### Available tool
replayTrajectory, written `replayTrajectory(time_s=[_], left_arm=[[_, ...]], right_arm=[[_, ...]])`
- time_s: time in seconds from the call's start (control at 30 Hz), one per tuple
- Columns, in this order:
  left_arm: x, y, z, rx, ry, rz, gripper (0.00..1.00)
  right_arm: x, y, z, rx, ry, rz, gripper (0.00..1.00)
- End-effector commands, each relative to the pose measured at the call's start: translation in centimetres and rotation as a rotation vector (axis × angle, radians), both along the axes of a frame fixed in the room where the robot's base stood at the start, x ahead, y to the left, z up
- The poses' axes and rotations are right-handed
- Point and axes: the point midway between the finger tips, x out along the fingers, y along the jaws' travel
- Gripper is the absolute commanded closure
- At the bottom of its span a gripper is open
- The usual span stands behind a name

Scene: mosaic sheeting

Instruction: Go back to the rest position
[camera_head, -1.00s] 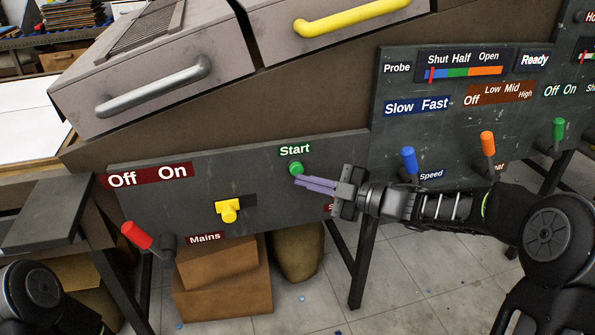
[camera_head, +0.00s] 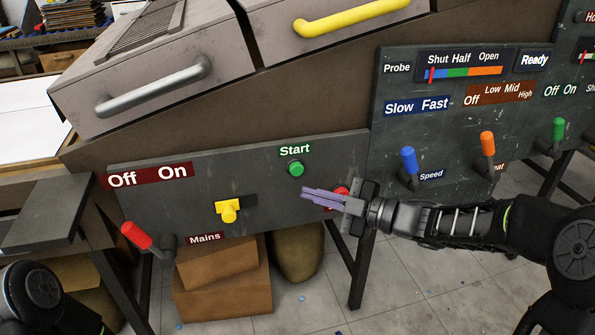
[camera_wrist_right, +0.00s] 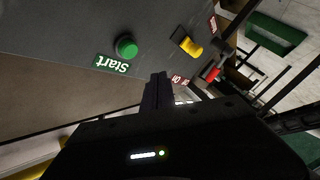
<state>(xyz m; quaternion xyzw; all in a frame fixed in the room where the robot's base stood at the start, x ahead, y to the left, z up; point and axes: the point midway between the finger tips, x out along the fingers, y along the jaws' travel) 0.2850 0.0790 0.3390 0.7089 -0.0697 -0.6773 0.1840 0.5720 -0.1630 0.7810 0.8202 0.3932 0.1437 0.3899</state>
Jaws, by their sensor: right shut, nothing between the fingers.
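My right gripper (camera_head: 322,197) is shut and empty, with its purple-grey fingers together. It is in front of the dark lower panel, below and to the right of the green Start button (camera_head: 296,168), and apart from that button. In the head view it partly hides a red button (camera_head: 342,191) and its label. In the right wrist view the shut fingers (camera_wrist_right: 156,92) point toward the panel, and the green button (camera_wrist_right: 126,47) shows beyond them. Part of my left arm shows at the lower left of the head view; its gripper is out of frame.
On the lower panel are a yellow switch (camera_head: 229,211) and a red-handled Mains lever (camera_head: 137,235). Blue (camera_head: 408,160), orange (camera_head: 488,144) and green (camera_head: 558,130) levers stand out from the right panel near my right arm. Cardboard boxes (camera_head: 225,290) sit below.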

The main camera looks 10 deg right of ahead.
Motion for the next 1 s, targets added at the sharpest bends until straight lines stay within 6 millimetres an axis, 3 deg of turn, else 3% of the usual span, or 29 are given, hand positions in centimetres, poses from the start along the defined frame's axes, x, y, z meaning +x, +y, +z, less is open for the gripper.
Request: replayTrajectory(time_s=[0.27, 0.47, 0.57, 0.67, 0.8, 0.9, 1.0], left_arm=[[-0.2, -0.1, 0.0, -0.002, 0.003, -0.003, 0.63], [-0.1, -0.1, 0.0, -0.002, 0.002, -0.003, 0.63], [-0.1, -0.1, 0.0, -0.002, 0.002, -0.003, 0.63], [-0.1, -0.1, 0.0, -0.002, 0.002, -0.003, 0.63], [-0.1, -0.1, 0.0, -0.001, 0.002, -0.003, 0.63], [-0.1, -0.1, 0.0, -0.001, 0.002, -0.003, 0.63], [-0.1, -0.1, 0.0, -0.001, 0.002, -0.003, 0.63]], right_arm=[[0.2, -0.1, -0.2, -0.001, 0.013, -0.01, 1.0], [2.8, -3.0, -1.9, 0.118, 0.152, -0.223, 1.0], [3.8, -4.3, -6.9, 0.25, 0.351, -0.393, 1.0], [3.0, -4.3, -14.6, 0.383, 0.619, -0.566, 1.0], [-1.6, -2.4, -25.1, 0.498, 0.986, -0.765, 1.0], [-6.7, -0.4, -31.4, 0.533, 1.229, -0.886, 1.0], [-12.0, 1.7, -36.0, 0.54, 1.434, -0.987, 1.0]])
